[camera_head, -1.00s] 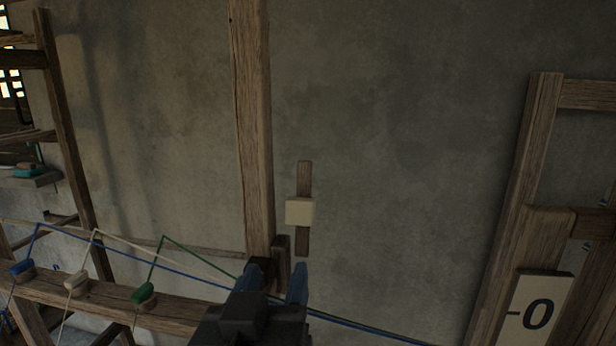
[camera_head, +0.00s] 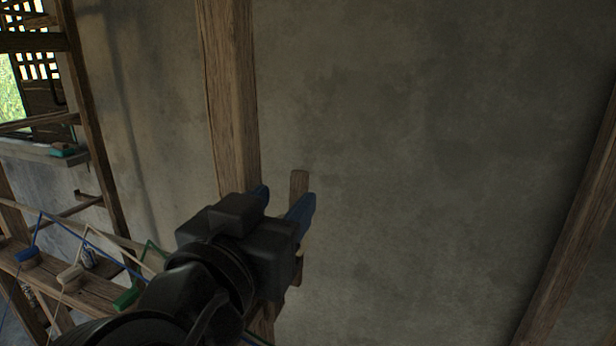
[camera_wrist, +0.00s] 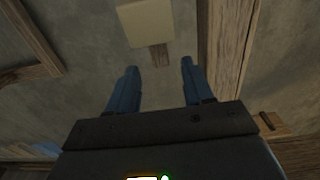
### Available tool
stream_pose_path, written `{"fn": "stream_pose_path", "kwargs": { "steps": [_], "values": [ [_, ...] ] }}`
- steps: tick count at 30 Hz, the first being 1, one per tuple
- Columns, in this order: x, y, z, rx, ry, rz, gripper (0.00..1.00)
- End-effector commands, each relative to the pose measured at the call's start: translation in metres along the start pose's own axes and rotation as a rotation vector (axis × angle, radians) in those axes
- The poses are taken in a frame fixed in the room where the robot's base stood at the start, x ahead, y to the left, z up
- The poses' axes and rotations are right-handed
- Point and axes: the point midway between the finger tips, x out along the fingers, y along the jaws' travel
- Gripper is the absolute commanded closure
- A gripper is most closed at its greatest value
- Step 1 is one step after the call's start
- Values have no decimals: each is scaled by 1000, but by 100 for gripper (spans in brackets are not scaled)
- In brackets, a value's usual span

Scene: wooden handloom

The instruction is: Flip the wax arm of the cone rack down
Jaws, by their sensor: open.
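The wax arm (camera_head: 299,184) is a short upright wooden bar beside the tall wooden post (camera_head: 228,90). Its cream wax block is almost wholly hidden behind my gripper in the head view, but it shows at the top edge of the wrist view (camera_wrist: 146,22). A short end of the wooden bar (camera_wrist: 159,56) shows below the block there. My gripper (camera_head: 283,203) is open and empty, its two blue fingers apart. In the wrist view, the fingers (camera_wrist: 159,66) lie either side of the bar's end in the picture; I cannot tell the depth between them.
A wooden rail with blue, cream and green cones (camera_head: 125,298) and their threads runs at lower left. A slanting wooden beam (camera_head: 580,225) stands at right. The grey wall (camera_head: 430,130) behind is bare.

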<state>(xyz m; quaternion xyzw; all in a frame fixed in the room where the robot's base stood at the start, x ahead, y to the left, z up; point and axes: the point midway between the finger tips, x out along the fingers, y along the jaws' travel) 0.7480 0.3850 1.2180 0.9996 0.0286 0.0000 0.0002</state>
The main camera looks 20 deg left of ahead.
Motion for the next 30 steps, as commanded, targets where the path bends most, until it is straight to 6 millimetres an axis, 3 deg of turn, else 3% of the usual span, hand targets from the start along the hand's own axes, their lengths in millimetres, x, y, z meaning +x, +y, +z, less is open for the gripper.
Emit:
{"fn": "stream_pose_path", "kwargs": {
  "steps": [6,12,23,30],
  "values": [
    [35,1,-3,1,-1,2,49],
    [57,0,-1,0,-1,1,49],
    [63,0,0,0,0,0,49],
    [63,0,0,0,0,0,71]
  ]
}}
